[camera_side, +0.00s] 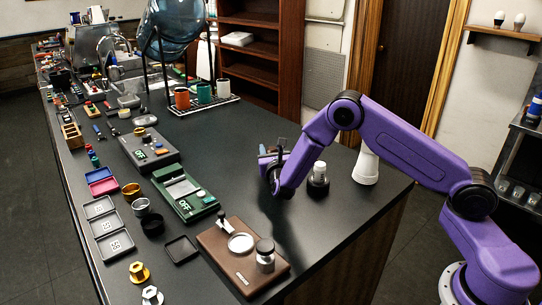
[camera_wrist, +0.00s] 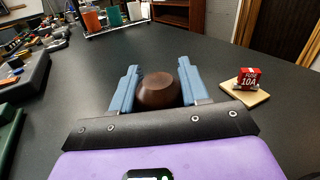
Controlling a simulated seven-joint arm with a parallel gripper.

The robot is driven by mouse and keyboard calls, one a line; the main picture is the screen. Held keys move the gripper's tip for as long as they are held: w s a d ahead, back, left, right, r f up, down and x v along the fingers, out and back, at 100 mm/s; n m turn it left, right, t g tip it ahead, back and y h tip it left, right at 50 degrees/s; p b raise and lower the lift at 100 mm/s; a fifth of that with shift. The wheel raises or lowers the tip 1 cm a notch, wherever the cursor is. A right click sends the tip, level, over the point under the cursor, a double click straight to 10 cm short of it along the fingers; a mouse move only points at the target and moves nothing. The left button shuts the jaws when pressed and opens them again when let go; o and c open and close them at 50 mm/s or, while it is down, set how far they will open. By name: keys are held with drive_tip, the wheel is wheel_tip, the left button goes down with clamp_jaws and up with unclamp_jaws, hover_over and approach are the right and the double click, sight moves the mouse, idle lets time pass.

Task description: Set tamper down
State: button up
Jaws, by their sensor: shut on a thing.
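The tamper shows in the wrist view as a dark brown rounded handle (camera_wrist: 158,90) between the two blue fingers of my gripper (camera_wrist: 158,70). My gripper is shut on it. The tamper's lower part is hidden below the handle, so I cannot tell whether it touches the counter. In the side view my gripper (camera_side: 268,162) is low over the black counter (camera_side: 335,215), and the tamper cannot be made out clearly behind my wrist.
A red 10A fuse (camera_wrist: 247,78) rests on a small wooden block (camera_wrist: 244,93) right of my gripper. A black-and-white piece (camera_side: 318,180) and a white cone (camera_side: 366,166) stand nearby. A brown box (camera_side: 222,250) and a green OFF box (camera_side: 185,192) lie left. The counter's front right is clear.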

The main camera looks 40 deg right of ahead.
drive_tip(key=shift+f, duration=0.75)
drive_tip(key=shift+f, duration=0.2)
drive_tip(key=o, duration=1.3)
drive_tip(key=shift+r, duration=0.1)
drive_tip(key=shift+s+a, duration=0.15)
drive_tip(key=shift+s, duration=0.05)
drive_tip(key=v, duration=1.1)
drive_tip(key=shift+s+a, duration=0.2)
drive_tip(key=shift+s, duration=0.05)
